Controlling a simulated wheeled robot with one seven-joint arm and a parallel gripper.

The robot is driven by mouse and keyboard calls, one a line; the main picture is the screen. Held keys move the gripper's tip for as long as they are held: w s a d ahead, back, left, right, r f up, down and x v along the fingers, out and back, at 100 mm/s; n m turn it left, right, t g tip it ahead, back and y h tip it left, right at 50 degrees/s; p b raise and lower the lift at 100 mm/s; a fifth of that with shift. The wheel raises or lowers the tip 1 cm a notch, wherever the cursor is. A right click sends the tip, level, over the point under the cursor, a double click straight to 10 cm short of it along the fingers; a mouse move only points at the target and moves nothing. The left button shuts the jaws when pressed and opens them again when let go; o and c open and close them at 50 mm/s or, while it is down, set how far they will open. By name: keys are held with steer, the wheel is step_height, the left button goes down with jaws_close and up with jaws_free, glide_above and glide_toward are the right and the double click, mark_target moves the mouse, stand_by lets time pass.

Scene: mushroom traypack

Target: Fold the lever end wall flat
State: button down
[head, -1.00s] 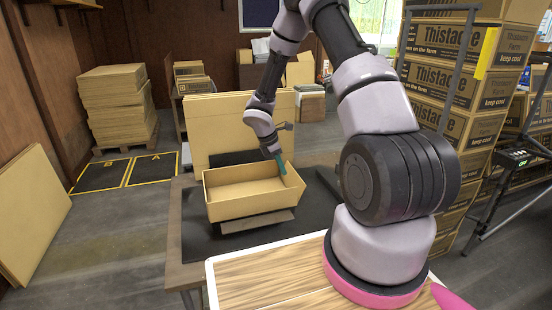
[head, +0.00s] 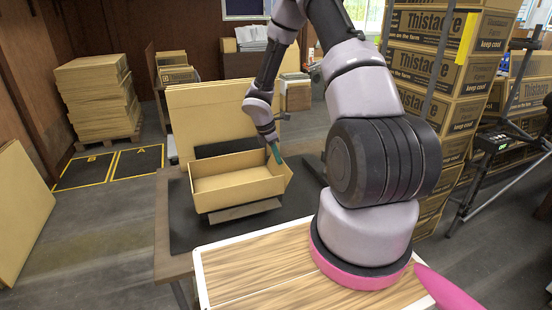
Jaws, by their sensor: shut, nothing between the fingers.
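The open cardboard tray (head: 240,190) sits on a black fixture on the table, its long walls standing. Its right end wall (head: 283,178) stands up and seems to lean outward. Which end the task calls the lever end is not marked in view. My gripper (head: 276,158), with teal fingers, is shut and empty. It points down at the tray's right end, at the top of that wall. I cannot tell whether it touches the wall.
Flat cardboard sheets (head: 210,105) stand upright behind the fixture. A black mat (head: 190,238) covers the table around it. Stacked printed boxes (head: 440,75) stand at the right. Cardboard stacks (head: 95,95) stand on a pallet at the back left.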

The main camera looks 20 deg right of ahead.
steer(key=d+f+y, duration=0.1)
steer(key=d+y, duration=0.1)
steer(key=y, duration=0.1)
steer(key=d+f+y, duration=0.1)
steer(key=d+y, duration=0.1)
steer(key=y, duration=0.1)
steer(key=d+f+y, duration=0.2)
steer(key=y, duration=0.1)
steer(key=shift+d+f+y, duration=0.1)
steer(key=shift+d+y, duration=0.1)
steer(key=shift+y, duration=0.1)
steer(key=shift+d+f, duration=0.45)
steer(key=shift+f, duration=0.45)
steer(key=shift+a, duration=0.1)
